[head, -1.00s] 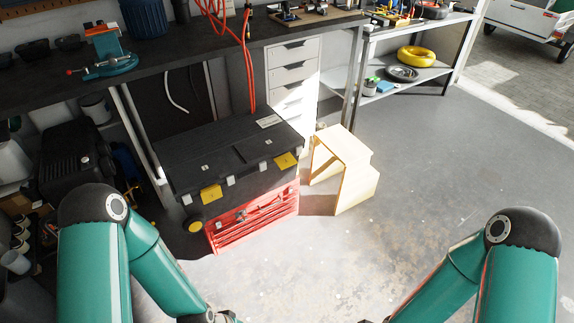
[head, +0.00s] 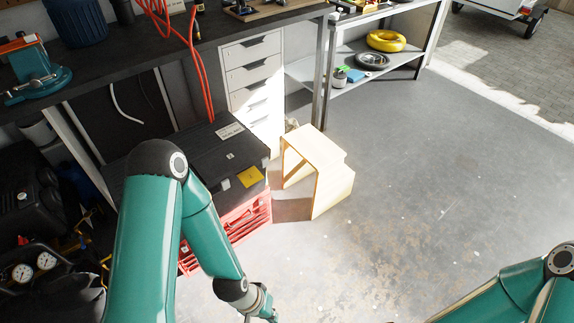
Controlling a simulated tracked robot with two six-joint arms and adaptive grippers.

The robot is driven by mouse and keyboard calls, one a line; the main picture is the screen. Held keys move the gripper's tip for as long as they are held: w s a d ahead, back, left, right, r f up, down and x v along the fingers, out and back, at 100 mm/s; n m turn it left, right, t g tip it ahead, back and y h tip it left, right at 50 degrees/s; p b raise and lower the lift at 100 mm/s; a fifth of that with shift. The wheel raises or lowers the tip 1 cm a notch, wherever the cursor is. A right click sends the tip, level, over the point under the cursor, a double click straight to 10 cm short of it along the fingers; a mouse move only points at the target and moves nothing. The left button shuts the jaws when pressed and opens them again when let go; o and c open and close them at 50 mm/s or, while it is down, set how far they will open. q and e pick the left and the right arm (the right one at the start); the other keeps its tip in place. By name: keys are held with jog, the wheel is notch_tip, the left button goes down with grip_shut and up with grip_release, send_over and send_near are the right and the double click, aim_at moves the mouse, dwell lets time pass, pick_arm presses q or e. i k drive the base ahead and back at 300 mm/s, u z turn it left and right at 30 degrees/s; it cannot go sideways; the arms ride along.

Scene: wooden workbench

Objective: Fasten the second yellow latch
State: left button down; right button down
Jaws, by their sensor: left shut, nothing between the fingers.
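The black toolbox (head: 207,150) with a red lower section (head: 250,215) stands on the floor below the bench. One yellow latch (head: 250,177) shows at the right part of its front edge; whether it is fastened I cannot tell. The other yellow latch is hidden behind my left arm. My left gripper (head: 271,315) is at the bottom edge of the head view, partly cut off, shut and empty. It is in front of the toolbox and apart from the visible latch. My right gripper is out of view; only part of my right arm shows at lower right.
A light wooden step stool (head: 318,175) stands just right of the toolbox. Dark bench (head: 100,70), white drawers (head: 252,75) and a metal shelf (head: 400,68) are behind. A black machine with gauges (head: 35,265) is at left. The floor at right is clear.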

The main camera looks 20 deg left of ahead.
aim_at(250, 177)
jog(key=u, duration=0.05)
jog(key=i, duration=1.15)
jog(key=u, duration=0.7)
